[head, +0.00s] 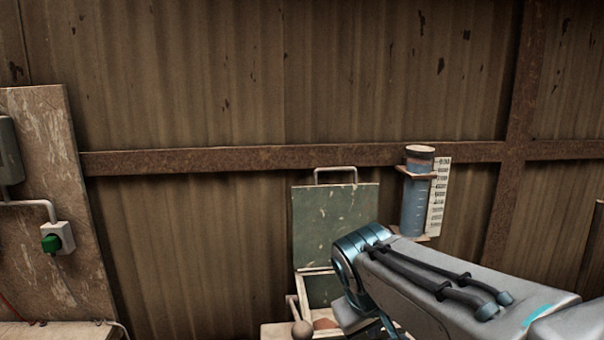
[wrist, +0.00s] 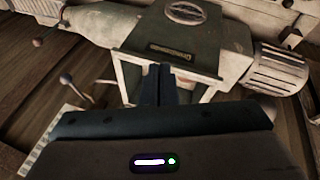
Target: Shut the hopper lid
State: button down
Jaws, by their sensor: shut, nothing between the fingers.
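The hopper lid (head: 335,222) is a worn green panel with a metal bar handle (head: 335,170) along its top edge. It stands upright, open, at the back of the hopper box (head: 322,290) in the head view. My arm covers part of the hopper's right side. My gripper (wrist: 165,72) shows in the wrist view with its two dark fingers together and nothing between them. The fingertips overlap the near edge of a green panel with a small label plate (wrist: 185,50); I cannot tell whether they touch it. My fingers are hidden in the head view.
A blue-filled measuring cylinder (head: 415,200) with a white scale is on the wall, right of the lid. A ball-ended lever (head: 301,328) is at the hopper's lower left. A ribbed motor-like cylinder (wrist: 275,70) lies right of my fingers. A switch board (head: 50,210) stands far left.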

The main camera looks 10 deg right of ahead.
jog(key=w+r+n+t+h, duration=0.1)
jog(key=w+r+h, duration=0.15)
jog(key=w, duration=0.45)
jog(key=w+r+n+t+h, duration=0.1)
jog(key=w+r+n, duration=0.15)
jog(key=w, duration=0.35)
jog(key=w+a+r+n+t+h, duration=0.1)
jog(key=w+a+r+t+h, duration=0.1)
jog(key=w+a+r, duration=0.4)
jog(key=w+a+r+n+t+h, duration=0.1)
jog(key=w+a+t+h, duration=0.2)
jog(key=w, duration=0.5)
jog(key=w+a+r+n+t+h, duration=0.1)
jog(key=w+a+r+n+t, duration=0.1)
jog(key=w+a+r, duration=0.35)
jog(key=w+d+f+p, duration=0.2)
jog(key=w+d+p, duration=0.3)
jog(key=d+p, duration=0.1)
jog(key=shift+d, duration=0.9)
jog(key=shift+f+y, duration=0.15)
jog(key=shift+y, duration=0.1)
